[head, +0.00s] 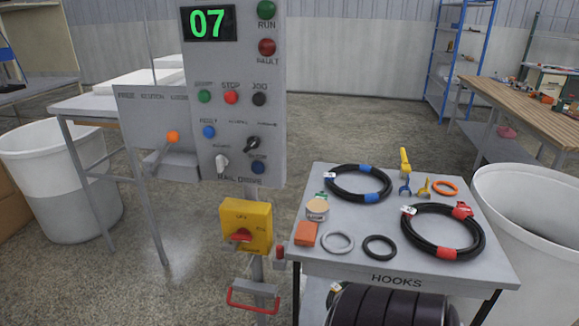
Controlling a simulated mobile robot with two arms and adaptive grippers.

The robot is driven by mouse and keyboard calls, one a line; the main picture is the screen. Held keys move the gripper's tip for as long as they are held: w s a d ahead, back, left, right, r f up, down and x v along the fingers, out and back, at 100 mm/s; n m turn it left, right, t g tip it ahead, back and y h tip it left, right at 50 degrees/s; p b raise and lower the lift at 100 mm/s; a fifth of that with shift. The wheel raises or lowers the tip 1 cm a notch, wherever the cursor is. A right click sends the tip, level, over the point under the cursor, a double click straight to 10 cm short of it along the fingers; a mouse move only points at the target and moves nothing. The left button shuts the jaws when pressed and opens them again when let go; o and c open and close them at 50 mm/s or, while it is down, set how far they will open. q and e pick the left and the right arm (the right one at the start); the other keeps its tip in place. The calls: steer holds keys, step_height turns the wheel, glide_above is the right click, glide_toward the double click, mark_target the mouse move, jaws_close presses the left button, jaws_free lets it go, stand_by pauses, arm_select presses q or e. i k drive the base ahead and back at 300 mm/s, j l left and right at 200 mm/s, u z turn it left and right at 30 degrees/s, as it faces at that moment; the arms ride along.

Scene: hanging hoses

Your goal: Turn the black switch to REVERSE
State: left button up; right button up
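The black switch (253,144) is a small rotary knob at the lower right of the grey control panel (270,75), which stands upright left of centre. Its pointer seems slanted, with a pale mark, but its exact setting is hard to make out. The small labels around it are too blurred to read, so I cannot tell which is REVERSE. Neither of my grippers shows in the head view, and nothing touches the switch.
Nearby on the panel are a white switch (221,163), a blue button (257,163) and a black button (259,100). A table marked HOOKS (300,262) holding hoses stands right.

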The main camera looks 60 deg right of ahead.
mark_target(252, 142)
steer(key=z, duration=1.7)
